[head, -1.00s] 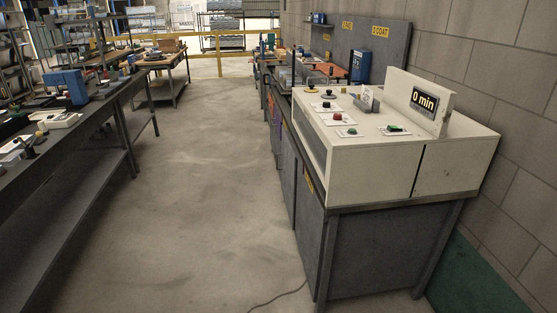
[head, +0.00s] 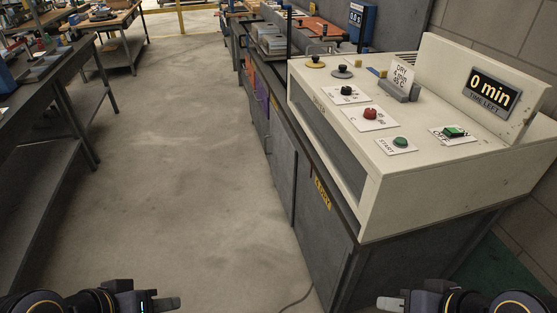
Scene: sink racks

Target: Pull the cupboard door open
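Grey cupboard fronts stand under the counter on the right. The nearest grey door panel (head: 318,238) carries a yellow label (head: 323,193) near its top and looks shut. Another grey panel (head: 281,165) is behind it, then a purple one (head: 262,112). I cannot tell which door is meant. My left gripper (head: 172,303) is at the bottom edge, over the floor, left of the cupboard and apart from it. My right gripper (head: 384,303) is at the bottom edge, overlapping the cupboard's near end in the picture. For both, the finger gap is not visible.
A cream control box (head: 410,140) with knobs and a "0 min" display (head: 494,92) sits on the counter. A dark bench (head: 50,140) runs along the left. The concrete floor (head: 180,160) between is clear, except for a thin cable (head: 296,299) near the cupboard's foot.

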